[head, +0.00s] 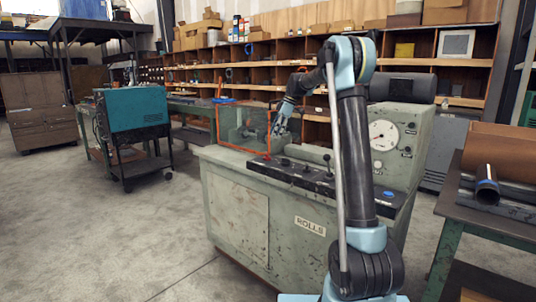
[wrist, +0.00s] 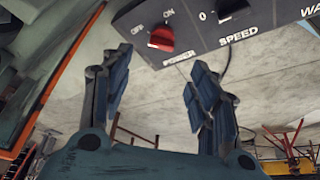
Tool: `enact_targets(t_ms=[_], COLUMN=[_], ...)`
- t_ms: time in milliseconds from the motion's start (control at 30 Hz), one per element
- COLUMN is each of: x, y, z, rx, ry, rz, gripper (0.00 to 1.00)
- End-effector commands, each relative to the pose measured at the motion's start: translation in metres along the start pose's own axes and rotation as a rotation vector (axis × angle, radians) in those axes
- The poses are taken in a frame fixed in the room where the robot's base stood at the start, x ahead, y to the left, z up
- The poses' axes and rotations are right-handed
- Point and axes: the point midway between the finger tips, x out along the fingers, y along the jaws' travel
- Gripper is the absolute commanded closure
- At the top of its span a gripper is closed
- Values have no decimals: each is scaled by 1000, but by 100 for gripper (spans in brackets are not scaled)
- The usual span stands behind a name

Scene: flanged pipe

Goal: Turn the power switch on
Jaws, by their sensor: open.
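The power switch (wrist: 161,39) is a red rotary knob on a dark panel in the wrist view, with the labels OFF, ON and POWER around it. I cannot clearly tell which label it points to. My gripper (wrist: 157,72) has its two dark blue fingers spread apart, with nothing between them. The knob lies just beyond the fingertips, about in line with the gap, and looks apart from them. In the head view my gripper (head: 279,127) hangs above the left end of the machine's black control panel (head: 335,180).
A black SPEED knob (wrist: 232,9) sits right of the switch. An orange-framed guard (head: 238,128) stands close to the left of my gripper. The grey-green machine (head: 238,205) has a gauge (head: 383,135) at right. A bench with pipes (head: 487,187) stands further right.

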Motion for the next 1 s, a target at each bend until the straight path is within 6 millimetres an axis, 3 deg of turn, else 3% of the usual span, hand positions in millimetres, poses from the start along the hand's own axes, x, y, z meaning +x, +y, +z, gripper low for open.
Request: enact_targets(t_ms=[500, 700, 1000], x=[86, 102, 105], y=[0, 0, 0], z=[0, 0, 0], rx=[0, 1, 1], ry=[0, 0, 0], rz=[-1, -1, 0], gripper=[45, 45, 45])
